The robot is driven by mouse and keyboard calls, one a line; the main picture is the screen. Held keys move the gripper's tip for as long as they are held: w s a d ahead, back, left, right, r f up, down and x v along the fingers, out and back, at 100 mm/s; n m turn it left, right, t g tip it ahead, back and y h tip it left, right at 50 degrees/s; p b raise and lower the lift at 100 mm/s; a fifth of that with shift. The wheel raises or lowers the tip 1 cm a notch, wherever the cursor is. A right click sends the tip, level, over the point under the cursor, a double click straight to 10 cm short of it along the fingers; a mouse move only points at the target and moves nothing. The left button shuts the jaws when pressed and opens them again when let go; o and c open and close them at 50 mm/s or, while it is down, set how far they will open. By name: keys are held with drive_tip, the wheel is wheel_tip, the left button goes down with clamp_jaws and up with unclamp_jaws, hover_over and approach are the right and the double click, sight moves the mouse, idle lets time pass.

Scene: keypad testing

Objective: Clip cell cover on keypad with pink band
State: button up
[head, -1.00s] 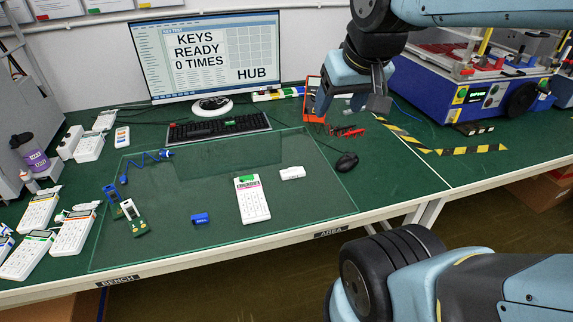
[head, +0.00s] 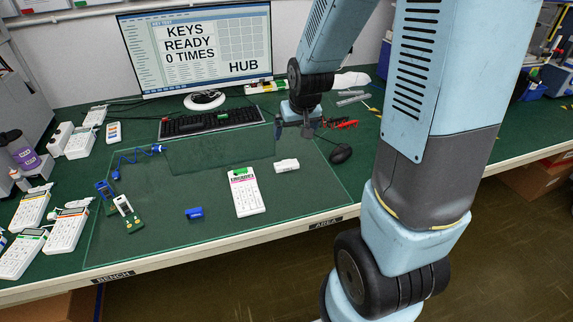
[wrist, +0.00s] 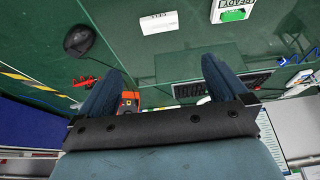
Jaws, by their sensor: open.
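A white keypad (head: 246,195) with a green display and a dark-lettered label lies flat on the clear mat in the middle of the bench. A thin pinkish strip seems to run by its label, but it is too small to be sure. Its display end also shows at the top of the wrist view (wrist: 234,12). A small white block (head: 286,165), seemingly the cell cover, lies right of the keypad, apart from it. In the wrist view the block (wrist: 160,34) carries dark lettering, seen upside down. My gripper (head: 297,127) is open and empty, above the bench behind the block.
A blue block (head: 195,213) lies left of the keypad. A black mouse (head: 340,153) is right of the white block, and a keyboard (head: 210,122) and monitor (head: 200,52) stand behind. More keypads (head: 67,230) sit at the left. The clear mat (head: 165,245) has free room.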

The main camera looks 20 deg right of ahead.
approach(287, 162)
drive_tip(key=shift+x, duration=4.9)
drive_tip(key=shift+c, duration=0.4)
drive_tip(key=c, duration=0.7)
